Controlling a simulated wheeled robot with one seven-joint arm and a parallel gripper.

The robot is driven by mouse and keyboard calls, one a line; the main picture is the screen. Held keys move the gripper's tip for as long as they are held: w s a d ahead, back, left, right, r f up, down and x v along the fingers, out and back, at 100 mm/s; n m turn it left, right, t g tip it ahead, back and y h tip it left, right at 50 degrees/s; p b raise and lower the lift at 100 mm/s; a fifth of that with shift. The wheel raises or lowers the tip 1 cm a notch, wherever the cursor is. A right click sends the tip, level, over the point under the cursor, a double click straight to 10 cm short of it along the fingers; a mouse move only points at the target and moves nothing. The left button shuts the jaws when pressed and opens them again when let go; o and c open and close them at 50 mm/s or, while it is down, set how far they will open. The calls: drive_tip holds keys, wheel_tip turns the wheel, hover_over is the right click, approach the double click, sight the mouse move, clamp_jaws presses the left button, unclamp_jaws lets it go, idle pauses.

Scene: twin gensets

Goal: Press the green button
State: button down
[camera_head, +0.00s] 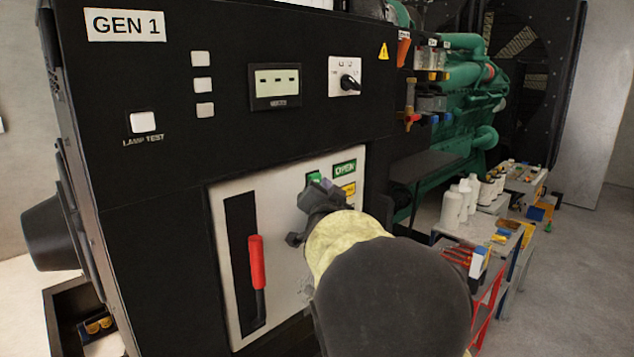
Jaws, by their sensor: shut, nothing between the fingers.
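The green button (315,178) is on the light panel of the black GEN 1 cabinet, left of the green "OPEN" label. Only its upper part shows; my gripper hides the rest. My gripper (322,190) is shut and empty, with its fingertips right at the lower edge of the button. I cannot tell whether they touch it. My arm comes in from the lower right and covers part of the panel.
A red-handled lever (257,262) stands in a black slot left of my gripper. A yellow label (349,189) is just right of the button. A black rotary switch (348,83) and a display (275,86) sit above. Benches with white bottles (452,208) stand at right.

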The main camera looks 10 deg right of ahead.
drive_tip(key=shift+w+a, duration=0.2)
drive_tip(key=shift+w, duration=0.05)
drive_tip(key=shift+w+a, duration=0.3)
drive_tip(key=shift+w, duration=0.1)
idle(1.2)
drive_tip(key=shift+s+d, duration=0.1)
drive_tip(key=shift+s+d+b, duration=0.45)
drive_tip(key=shift+s+b, duration=0.15)
drive_tip(key=shift+b, duration=0.15)
drive_tip(key=s+d+b, duration=0.1)
drive_tip(key=s, duration=0.1)
drive_tip(key=s+d+b, duration=0.1)
drive_tip(key=shift+s+d+f+b, duration=0.1)
drive_tip(key=shift+s+d+b, duration=0.2)
drive_tip(key=shift+s+d, duration=0.1)
drive_tip(key=shift+s, duration=0.1)
